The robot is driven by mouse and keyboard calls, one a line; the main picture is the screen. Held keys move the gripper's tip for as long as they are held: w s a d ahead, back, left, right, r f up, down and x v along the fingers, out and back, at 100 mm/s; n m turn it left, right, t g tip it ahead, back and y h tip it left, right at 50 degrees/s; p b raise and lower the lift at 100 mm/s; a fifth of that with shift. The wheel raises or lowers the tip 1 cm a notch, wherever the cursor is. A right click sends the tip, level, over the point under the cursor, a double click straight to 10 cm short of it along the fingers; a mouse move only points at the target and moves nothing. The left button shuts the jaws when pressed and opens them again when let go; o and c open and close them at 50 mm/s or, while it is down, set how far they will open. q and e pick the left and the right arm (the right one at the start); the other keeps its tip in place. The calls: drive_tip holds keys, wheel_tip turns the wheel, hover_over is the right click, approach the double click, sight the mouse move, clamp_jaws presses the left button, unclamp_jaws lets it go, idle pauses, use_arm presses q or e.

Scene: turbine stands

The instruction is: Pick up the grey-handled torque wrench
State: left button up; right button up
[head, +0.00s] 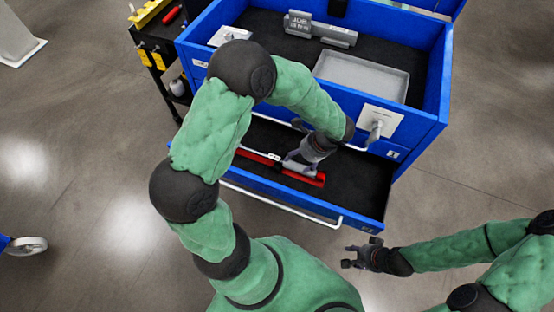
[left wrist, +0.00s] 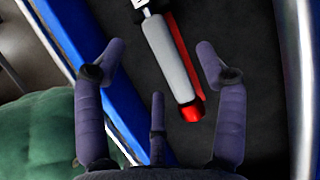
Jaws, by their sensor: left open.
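The torque wrench's grey handle (head: 299,168) lies along a red strip (head: 258,158) in the open lower drawer. In the left wrist view the grey handle (left wrist: 168,58) runs between my spread fingers, with red along its right side and at its near end. The wrench's far end is cut off there. My left gripper (head: 296,158) is open over the handle and hides part of it in the head view; it also shows in the left wrist view (left wrist: 162,55). I see no clear grip contact. My right gripper (head: 358,256) is outside the drawer; its finger opening is unclear.
The drawer (head: 362,185) has bare dark floor to the right. Its front handle (head: 280,206) runs along the near edge. Above is the blue cabinet (head: 425,122) with a grey tray (head: 362,77) and a white plate (head: 382,122). A black cart (head: 158,38) stands left.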

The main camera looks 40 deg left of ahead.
sight(292, 165)
use_arm(q)
drive_tip(key=shift+x, duration=0.95)
drive_tip(key=b+x, duration=0.2)
drive_tip(key=x, duration=0.1)
drive_tip(key=b+x, duration=0.1)
drive_tip(key=x, duration=0.1)
drive_tip(key=shift+s+d, duration=0.1)
drive_tip(key=shift+s, duration=0.2)
drive_tip(key=shift+r, duration=0.1)
clamp_jaws()
